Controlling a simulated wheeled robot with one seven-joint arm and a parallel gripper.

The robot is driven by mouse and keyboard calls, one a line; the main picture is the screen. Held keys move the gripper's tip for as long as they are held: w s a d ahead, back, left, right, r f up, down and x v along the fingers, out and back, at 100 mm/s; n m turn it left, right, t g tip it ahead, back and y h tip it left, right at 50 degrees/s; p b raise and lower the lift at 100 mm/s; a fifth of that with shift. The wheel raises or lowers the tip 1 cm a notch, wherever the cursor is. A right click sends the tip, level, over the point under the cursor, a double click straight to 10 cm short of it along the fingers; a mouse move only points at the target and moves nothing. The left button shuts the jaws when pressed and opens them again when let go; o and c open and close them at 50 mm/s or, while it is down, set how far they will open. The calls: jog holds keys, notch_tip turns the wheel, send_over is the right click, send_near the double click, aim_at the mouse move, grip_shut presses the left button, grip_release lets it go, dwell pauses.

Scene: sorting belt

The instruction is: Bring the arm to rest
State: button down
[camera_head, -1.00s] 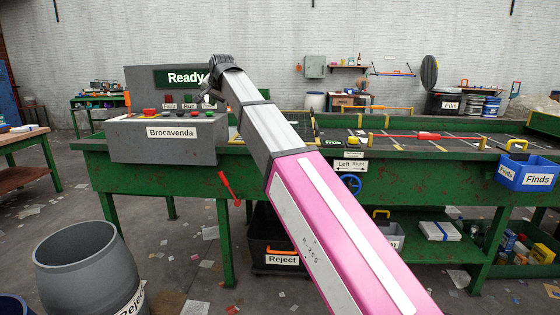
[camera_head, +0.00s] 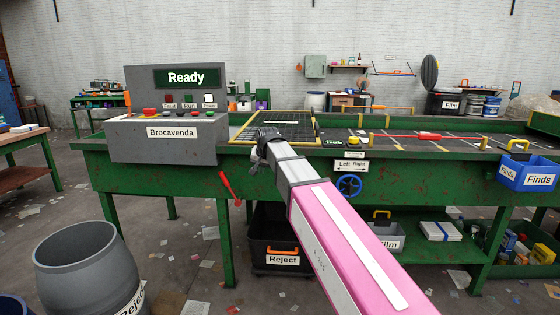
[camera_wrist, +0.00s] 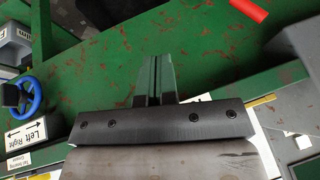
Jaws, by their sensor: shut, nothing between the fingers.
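My gripper shows in the wrist view (camera_wrist: 157,78), where its two fingers lie together with nothing between them. The green side of the belt bench (camera_wrist: 95,80) fills the background there. In the head view my pink and grey arm reaches up from the lower right. Its far end is near the bench's front edge, left of the Left/Right label (camera_head: 352,166). The fingers are too small to make out in the head view.
A grey console (camera_head: 165,140) reading Brocavenda, with a Ready screen (camera_head: 186,78), stands at the left. A blue Finds bin (camera_head: 527,172) hangs at the right. A red lever (camera_head: 229,187) sticks out in front. A black Reject crate (camera_head: 270,240) is below; a grey barrel (camera_head: 88,265) stands lower left.

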jog(key=s+d+f+g, duration=0.1)
jog(key=s+d+f, duration=0.35)
jog(key=f, duration=0.25)
jog(key=s+d+f+n+g+h, duration=0.1)
jog(key=s+d+f, duration=0.2)
jog(key=d+f, duration=0.35)
jog(key=s+d+f+g, duration=0.1)
jog(key=s+d+f, duration=0.2)
jog(key=d+f, duration=0.3)
jog(key=s+d+f+g, duration=0.1)
jog(key=s+d+f, duration=0.3)
jog(key=s+f, duration=0.2)
jog(key=s+d+f+g+h, duration=0.1)
jog(key=s+d+f, duration=0.4)
jog(key=s+f, duration=0.2)
jog(key=shift+s+d+n, duration=0.2)
jog(key=shift+s+n, duration=0.2)
jog(key=shift+s, duration=0.15)
